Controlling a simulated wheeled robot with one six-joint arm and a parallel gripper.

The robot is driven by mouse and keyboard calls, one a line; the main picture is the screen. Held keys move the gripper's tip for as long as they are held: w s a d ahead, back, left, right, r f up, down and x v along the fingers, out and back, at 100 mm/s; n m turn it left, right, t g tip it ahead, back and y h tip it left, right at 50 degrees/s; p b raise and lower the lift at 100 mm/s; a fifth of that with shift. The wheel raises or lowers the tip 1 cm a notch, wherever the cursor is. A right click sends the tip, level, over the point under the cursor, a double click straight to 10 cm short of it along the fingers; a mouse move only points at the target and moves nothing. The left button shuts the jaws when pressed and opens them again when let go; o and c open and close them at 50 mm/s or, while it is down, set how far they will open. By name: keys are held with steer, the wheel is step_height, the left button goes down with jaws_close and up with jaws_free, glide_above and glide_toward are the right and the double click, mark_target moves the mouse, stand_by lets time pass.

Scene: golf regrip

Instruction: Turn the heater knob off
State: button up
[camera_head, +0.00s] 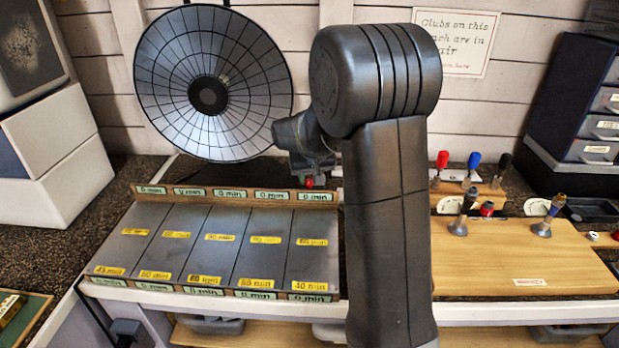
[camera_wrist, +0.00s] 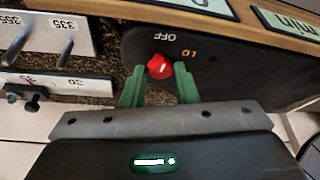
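The red heater knob (camera_wrist: 159,66) sits on a dark panel in the wrist view, with the words OFF and LO printed beside it. Which mark it points to I cannot tell. My gripper (camera_wrist: 159,72) has its two green fingers apart, one on each side of the knob, with a visible gap and no clear contact. In the head view the knob is a small red spot (camera_head: 309,183) under my wrist, right of the round dish heater (camera_head: 214,80). My arm hides part of that area.
A rack of grey slots with minute labels (camera_head: 215,245) lies left of my arm. A wooden board (camera_head: 520,260) with upright tools stands at right. In the wrist view, a metal block with pegs (camera_wrist: 50,40) is at left.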

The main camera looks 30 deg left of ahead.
steer(key=shift+n, duration=0.7)
steer(key=o, duration=1)
steer(key=shift+r, duration=0.15)
steer(key=v, duration=1.3)
steer(key=shift+w+d+r+b, duration=0.15)
steer(key=shift+d+r+b, duration=0.15)
steer(key=shift+d, duration=0.1)
steer(key=shift+f, duration=0.1)
